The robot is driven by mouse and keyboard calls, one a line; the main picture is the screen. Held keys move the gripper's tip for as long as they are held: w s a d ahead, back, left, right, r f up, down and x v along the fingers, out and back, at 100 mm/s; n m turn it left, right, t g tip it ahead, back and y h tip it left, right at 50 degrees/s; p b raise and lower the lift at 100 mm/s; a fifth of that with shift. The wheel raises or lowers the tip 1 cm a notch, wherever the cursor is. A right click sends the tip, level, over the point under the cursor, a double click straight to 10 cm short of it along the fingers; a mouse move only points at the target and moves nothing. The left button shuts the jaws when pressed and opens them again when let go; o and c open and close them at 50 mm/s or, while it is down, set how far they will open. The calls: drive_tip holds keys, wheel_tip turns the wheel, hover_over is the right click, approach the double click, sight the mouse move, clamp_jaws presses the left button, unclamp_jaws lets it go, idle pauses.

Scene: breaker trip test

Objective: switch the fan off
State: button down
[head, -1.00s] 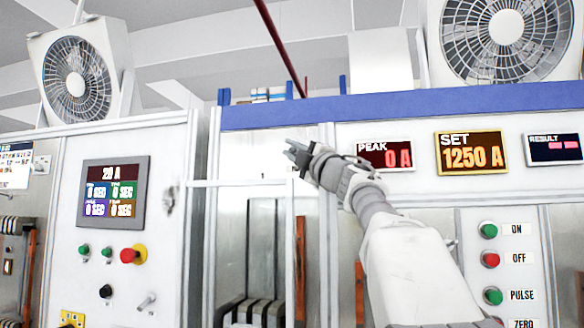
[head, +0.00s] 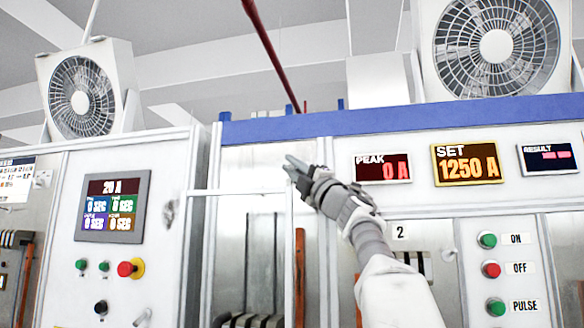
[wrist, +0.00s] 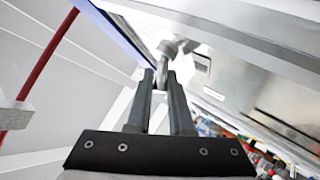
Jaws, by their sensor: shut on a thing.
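Two white box fans stand on top of the cabinets: one at the upper left (head: 82,97) and a larger one at the upper right (head: 497,45). I cannot tell from the frames whether either is spinning. My gripper (head: 292,166) is raised in front of the middle cabinet, below its blue top rail. In the wrist view its two dark fingers (wrist: 163,74) are closed on a small grey rounded knob-like piece (wrist: 167,49) at their tips. The fingers hide part of it.
The left cabinet carries a screen (head: 112,207) and a red button on yellow (head: 130,267). The right panel has PEAK, SET and RESULT displays (head: 466,165) and ON, OFF and PULSE buttons (head: 491,270). A red pipe (head: 270,55) runs overhead.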

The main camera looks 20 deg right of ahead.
drive_tip(key=c, duration=1.1)
unclamp_jaws()
drive_tip(key=shift+f, duration=0.1)
drive_tip(key=b+v, duration=0.6)
drive_tip(key=v, duration=1.1)
drive_tip(key=shift+s, duration=0.1)
